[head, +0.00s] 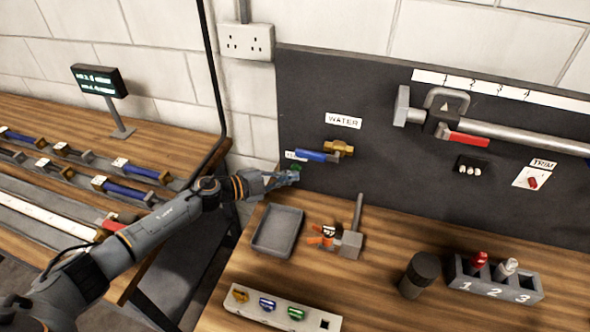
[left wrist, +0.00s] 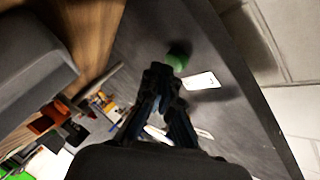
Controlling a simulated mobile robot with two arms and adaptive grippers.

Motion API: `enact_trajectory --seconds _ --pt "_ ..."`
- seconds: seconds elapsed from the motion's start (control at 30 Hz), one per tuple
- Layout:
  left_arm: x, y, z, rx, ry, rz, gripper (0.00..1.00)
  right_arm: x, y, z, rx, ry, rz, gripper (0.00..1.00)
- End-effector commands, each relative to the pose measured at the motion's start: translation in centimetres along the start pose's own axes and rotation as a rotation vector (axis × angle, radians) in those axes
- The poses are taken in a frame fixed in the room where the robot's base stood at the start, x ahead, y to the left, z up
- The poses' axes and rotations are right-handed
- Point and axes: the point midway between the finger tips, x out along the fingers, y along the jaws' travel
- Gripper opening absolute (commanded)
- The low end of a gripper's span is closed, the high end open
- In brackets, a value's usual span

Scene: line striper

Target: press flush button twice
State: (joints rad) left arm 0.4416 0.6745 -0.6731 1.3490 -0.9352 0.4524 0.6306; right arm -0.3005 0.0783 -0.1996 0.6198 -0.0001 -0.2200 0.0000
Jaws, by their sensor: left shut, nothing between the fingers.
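The green flush button (head: 294,167) sits low on the dark upright panel, under a small white label that is partly covered. It also shows in the left wrist view (left wrist: 178,58), just beyond my fingertips. My left gripper (head: 291,177) reaches in from the left and is shut and empty. Its fingertips (left wrist: 160,72) are together, close to the button. I cannot tell whether they touch it. My right gripper is in neither view.
A blue-handled brass valve (head: 318,156) sits just right of the button, below the WATER sign (head: 343,120). A grey tray (head: 278,231) and a grey block with an upright rod (head: 351,242) stand on the bench below. A black cable hangs at left.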

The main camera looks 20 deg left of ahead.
Motion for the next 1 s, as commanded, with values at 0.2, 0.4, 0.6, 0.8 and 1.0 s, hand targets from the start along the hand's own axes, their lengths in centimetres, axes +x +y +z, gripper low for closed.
enact_trajectory --seconds 0.2,0.4,0.6,0.8,1.0 --pt "0.16 -0.13 0.12 0.0 0.0 0.0 0.0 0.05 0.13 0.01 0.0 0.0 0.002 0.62" --pt "0.31 -0.22 0.27 0.0 -0.001 0.0 0.0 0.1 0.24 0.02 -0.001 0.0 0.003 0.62" --pt "0.48 -0.35 0.41 0.0 -0.001 -0.001 0.0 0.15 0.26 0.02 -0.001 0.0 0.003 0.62" --pt "0.66 -0.54 0.51 0.0 -0.001 -0.002 0.0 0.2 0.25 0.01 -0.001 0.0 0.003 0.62" --pt "0.64 -0.53 0.49 0.0 -0.001 -0.001 0.0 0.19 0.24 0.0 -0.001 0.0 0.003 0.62"
